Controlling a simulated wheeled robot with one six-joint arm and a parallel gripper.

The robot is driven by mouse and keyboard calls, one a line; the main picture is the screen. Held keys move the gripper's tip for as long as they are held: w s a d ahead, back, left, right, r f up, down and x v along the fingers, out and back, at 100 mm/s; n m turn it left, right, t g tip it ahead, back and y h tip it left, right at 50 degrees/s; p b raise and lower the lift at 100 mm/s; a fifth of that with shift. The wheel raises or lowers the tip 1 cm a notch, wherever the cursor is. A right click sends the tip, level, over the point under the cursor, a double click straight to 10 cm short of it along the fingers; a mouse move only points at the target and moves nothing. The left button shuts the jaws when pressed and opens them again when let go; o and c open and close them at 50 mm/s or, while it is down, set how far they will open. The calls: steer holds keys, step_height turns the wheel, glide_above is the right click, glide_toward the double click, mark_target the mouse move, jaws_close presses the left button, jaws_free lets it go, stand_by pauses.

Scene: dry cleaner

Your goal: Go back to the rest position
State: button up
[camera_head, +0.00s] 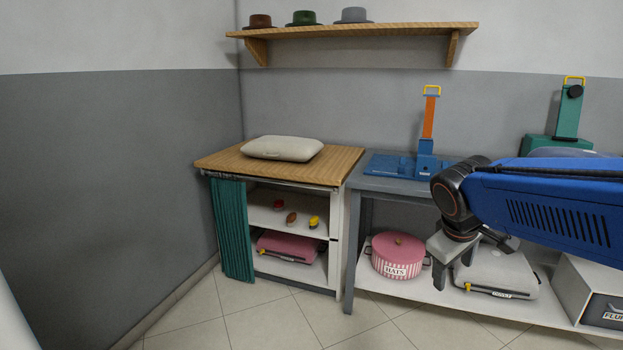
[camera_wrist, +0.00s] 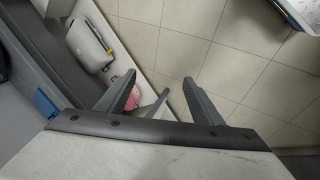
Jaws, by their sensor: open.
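My gripper (camera_head: 453,270) hangs from the blue arm at the right of the head view, pointing down in front of the grey table. Its jaws are apart and hold nothing. In the wrist view my gripper (camera_wrist: 160,86) shows its fingers spread over the tiled floor. The pink striped hat box (camera_head: 397,256) stands on the table's lower shelf, just left of the gripper in the picture. A pale grey case (camera_head: 497,275) lies on that shelf behind the gripper, partly hidden by it.
The grey table (camera_head: 366,182) carries a blue press (camera_head: 392,166) and a green press (camera_head: 567,115). Left is a wooden-topped cabinet (camera_head: 222,161) with a cushion (camera_head: 282,148) and green curtain (camera_head: 232,230). A box (camera_head: 588,290) is at far right. Floor in front is clear.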

steer(key=s+a+f+m+y, duration=0.1)
steer(key=s+f+m, duration=0.1)
steer(key=s, duration=0.6)
steer(key=s+a+f+m+y, duration=0.1)
steer(key=s+f+m+y, duration=0.1)
steer(key=s, duration=0.7)
step_height(320, 180, down, 2)
steer(key=shift+s+f+m+t, duration=0.25)
steer(key=shift+s+m+t, duration=0.05)
steer(key=shift+m, duration=0.5)
